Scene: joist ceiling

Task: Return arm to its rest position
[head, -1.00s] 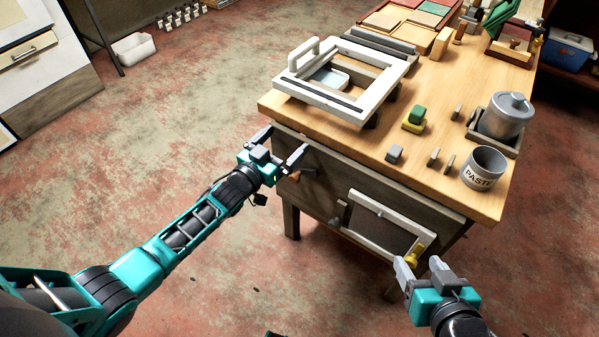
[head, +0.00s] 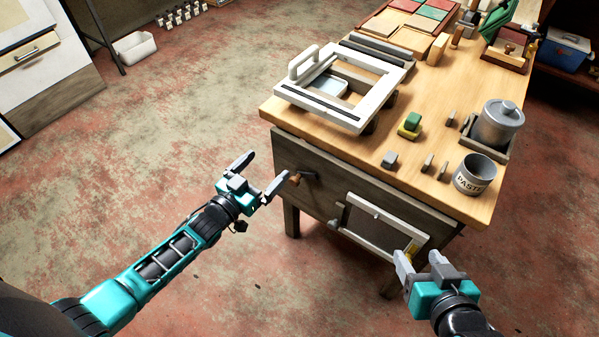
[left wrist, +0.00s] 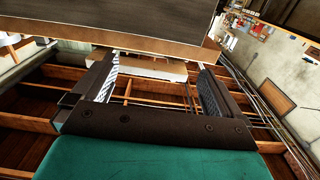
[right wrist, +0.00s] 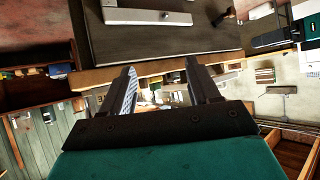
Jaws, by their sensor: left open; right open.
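My left gripper (head: 255,174) is open and empty, in the air left of the workbench (head: 345,165), near a small wooden-tipped handle (head: 295,179) on its side. Its open fingers also show in the left wrist view (left wrist: 150,85), with nothing between them. My right gripper (head: 420,262) is open and empty, in front of the white-framed panel (head: 381,219) on the bench's side. The right wrist view (right wrist: 167,88) also shows its fingers apart with nothing held. A bit of yellow shows behind its fingertips in the head view.
On the bench stand a white frame with a handle (head: 343,119), a green and yellow block (head: 411,122), a grey paste cup (head: 474,174) and a lidded metal pot (head: 499,122). A white bin (head: 134,47) is on the floor far left.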

